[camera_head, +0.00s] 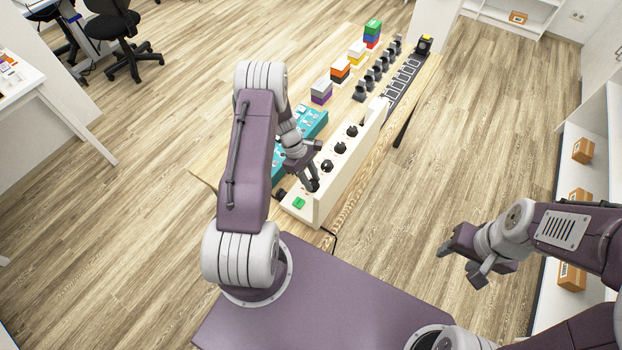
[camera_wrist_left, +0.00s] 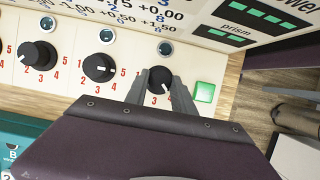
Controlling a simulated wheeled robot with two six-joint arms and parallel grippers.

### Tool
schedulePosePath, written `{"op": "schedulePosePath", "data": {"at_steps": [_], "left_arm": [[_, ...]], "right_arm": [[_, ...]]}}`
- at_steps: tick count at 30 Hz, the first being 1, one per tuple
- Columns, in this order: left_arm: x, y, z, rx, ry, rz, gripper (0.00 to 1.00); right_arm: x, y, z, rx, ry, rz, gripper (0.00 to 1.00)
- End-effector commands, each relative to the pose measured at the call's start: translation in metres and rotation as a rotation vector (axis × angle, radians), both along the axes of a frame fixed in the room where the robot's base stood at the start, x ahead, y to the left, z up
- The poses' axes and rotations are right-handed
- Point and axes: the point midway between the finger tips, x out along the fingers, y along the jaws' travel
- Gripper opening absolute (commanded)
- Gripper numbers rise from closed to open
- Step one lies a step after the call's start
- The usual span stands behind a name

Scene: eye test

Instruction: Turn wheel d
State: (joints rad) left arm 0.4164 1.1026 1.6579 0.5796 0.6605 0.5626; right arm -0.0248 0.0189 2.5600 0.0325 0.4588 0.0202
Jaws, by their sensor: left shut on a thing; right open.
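A cream panel (camera_head: 333,178) carries a row of black wheels with white pointer marks and red numbers. My left gripper (camera_head: 312,184) is shut on the black wheel nearest the green button; this wheel (camera_wrist_left: 160,77) sits between the two fingers in the left wrist view. Its pointer aims toward the lower right there. No letter on the wheels is legible, so I cannot tell which is d. Two other wheels, the middle one (camera_wrist_left: 100,67) and the far one (camera_wrist_left: 38,54), show to its left. My right gripper (camera_head: 461,263) is open and empty, away from the table.
The green button (camera_wrist_left: 204,92) is close beside the held wheel. An upright board with green bars (camera_wrist_left: 258,15) stands behind the wheels. A teal box (camera_head: 313,120), colored block stacks (camera_head: 372,33) and a dark strip (camera_head: 403,82) share the table. Open floor surrounds my right gripper.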

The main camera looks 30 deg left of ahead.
Motion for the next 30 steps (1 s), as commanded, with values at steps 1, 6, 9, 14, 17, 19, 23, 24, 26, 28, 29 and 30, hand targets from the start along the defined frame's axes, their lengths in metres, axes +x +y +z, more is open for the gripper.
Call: {"op": "schedulePosePath", "data": {"at_steps": [1,6,9,14,17,19,23,24,26,28,29,30], "left_arm": [[0.0,0.0,0.0,0.0,-0.001,-0.005,0.0],[0.001,0.0,0.0,0.0,-0.003,-0.053,0.0],[0.002,0.0,0.0,0.0,-0.002,-0.109,0.0],[0.003,-0.001,-0.001,0.0,-0.003,-0.236,0.0],[0.004,-0.001,-0.001,0.001,-0.003,-0.331,0.0],[0.004,-0.001,-0.001,0.001,-0.004,-0.398,0.0],[0.005,-0.002,-0.001,0.0,-0.003,-0.522,0.0],[0.005,-0.002,-0.001,0.001,-0.004,-0.56,0.0],[0.005,-0.002,-0.001,0.001,-0.003,-0.617,0.0],[0.006,-0.002,0.0,0.001,-0.003,-0.684,0.0],[0.006,-0.002,0.0,0.001,-0.003,-0.713,0.0],[0.006,-0.003,0.0,0.001,-0.004,-0.75,0.0]], "right_arm": [[0.0,0.0,0.0,0.0,0.0,0.0,0.52],[0.0,0.0,-0.003,0.0,0.0,0.0,0.52],[0.0,0.0,-0.005,0.0,0.0,0.0,0.52],[0.0,0.0,-0.01,0.0,0.0,0.0,0.52],[0.0,0.0,-0.014,0.0,0.0,0.0,0.52],[0.0,0.0,-0.017,0.0,0.0,0.0,0.52],[0.0,0.0,-0.022,0.0,0.0,0.0,0.52],[0.0,0.0,-0.024,0.0,0.0,0.0,0.52],[0.0,0.0,-0.026,0.0,0.0,0.0,0.52],[0.0,0.0,-0.028,0.0,0.0,0.0,0.52],[0.0,0.0,-0.029,0.0,0.0,0.0,0.52],[0.0,0.0,-0.03,0.0,0.0,0.0,0.52]]}}
